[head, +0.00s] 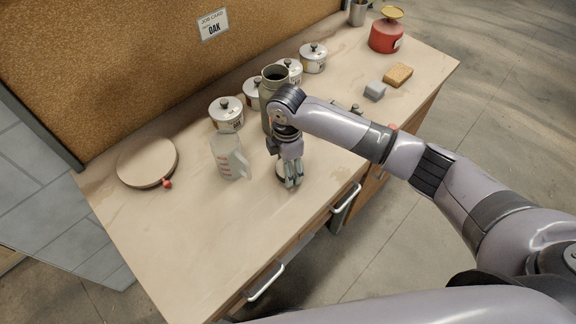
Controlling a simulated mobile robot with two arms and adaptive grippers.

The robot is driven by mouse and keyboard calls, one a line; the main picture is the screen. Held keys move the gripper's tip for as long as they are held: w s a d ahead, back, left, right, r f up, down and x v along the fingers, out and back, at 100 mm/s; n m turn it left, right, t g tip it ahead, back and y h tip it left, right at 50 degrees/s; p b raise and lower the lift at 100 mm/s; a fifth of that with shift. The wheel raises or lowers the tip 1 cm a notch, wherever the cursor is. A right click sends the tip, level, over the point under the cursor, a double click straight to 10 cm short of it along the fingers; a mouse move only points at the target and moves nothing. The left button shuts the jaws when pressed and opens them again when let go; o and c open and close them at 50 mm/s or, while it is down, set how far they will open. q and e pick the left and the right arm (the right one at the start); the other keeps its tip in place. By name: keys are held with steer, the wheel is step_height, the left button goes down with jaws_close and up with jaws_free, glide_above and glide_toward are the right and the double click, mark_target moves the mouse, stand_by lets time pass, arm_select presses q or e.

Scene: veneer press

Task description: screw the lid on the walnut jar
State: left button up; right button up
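Several pale jars with labels and knobbed metal lids stand at the back of the bench: one at the left (226,116), one partly hidden (253,92), one behind the dark canister (291,70) and one at the right (313,58). Their labels are too small to read, so I cannot tell which is walnut. My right gripper (291,182) points down near the bench's front edge. A small round pale thing with a dark rim (281,171) sits at its fingers, mostly hidden; I cannot tell whether it is gripped. My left gripper is not in view.
A grey-green canister (267,92) and a measuring jug (230,158) stand close by my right arm. A round board (146,162) lies left. A red scale (386,36), sponge (398,75) and grey block (375,91) are right. The front-left bench (190,230) is clear.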

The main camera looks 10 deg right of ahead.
arm_select(q)
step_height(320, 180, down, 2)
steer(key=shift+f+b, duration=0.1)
steer(key=shift+b, duration=0.95)
arm_select(e)
step_height(320, 180, up, 20)
arm_select(q)
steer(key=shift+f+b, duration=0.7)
steer(key=shift+b, duration=0.05)
arm_select(e)
steer(key=s+d+f+m, duration=0.3)
steer(key=s+m, duration=0.4)
steer(key=m, duration=0.3)
steer(key=s+d+f+m, duration=0.3)
steer(key=s+d+m, duration=0.3)
steer(key=m, duration=0.4)
steer(key=shift+s+f, duration=0.3)
steer(key=shift+s, duration=0.2)
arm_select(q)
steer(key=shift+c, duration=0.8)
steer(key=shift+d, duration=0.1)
arm_select(e)
steer(key=shift+w, duration=0.1)
